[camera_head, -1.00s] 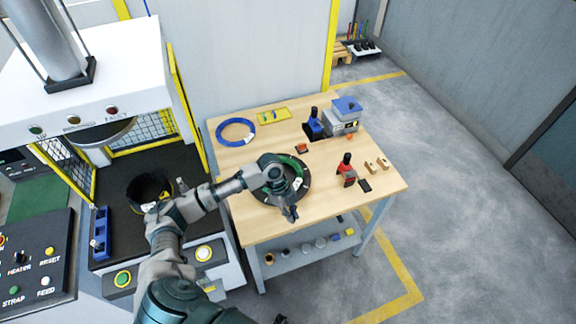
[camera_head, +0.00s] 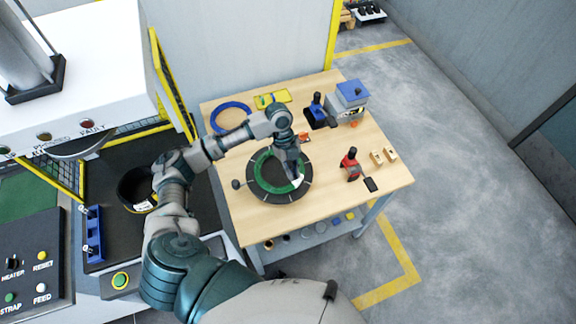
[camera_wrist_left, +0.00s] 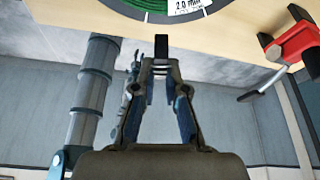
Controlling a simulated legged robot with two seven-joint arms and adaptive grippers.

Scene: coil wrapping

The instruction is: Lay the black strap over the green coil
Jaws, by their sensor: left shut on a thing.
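The green coil (camera_head: 257,173) lies flat on the wooden table, with a dark segmented outer ring and a white label. Its edge also shows at the top of the left wrist view (camera_wrist_left: 128,5). My left gripper (camera_head: 294,174) points down over the coil's right part in the head view. In the left wrist view its fingertips (camera_wrist_left: 160,68) are closed on a short black piece, the black strap (camera_wrist_left: 161,46), which sticks out toward the coil. The rest of the strap is not clear, and contact with the coil cannot be told. My right gripper is not seen.
A red-handled tool (camera_head: 352,165), a black block (camera_head: 370,184) and small wooden pieces (camera_head: 383,156) stand right of the coil. A blue ring (camera_head: 216,118), yellow tray (camera_head: 272,99) and blue-topped device (camera_head: 350,97) are behind. The table's front right is clear.

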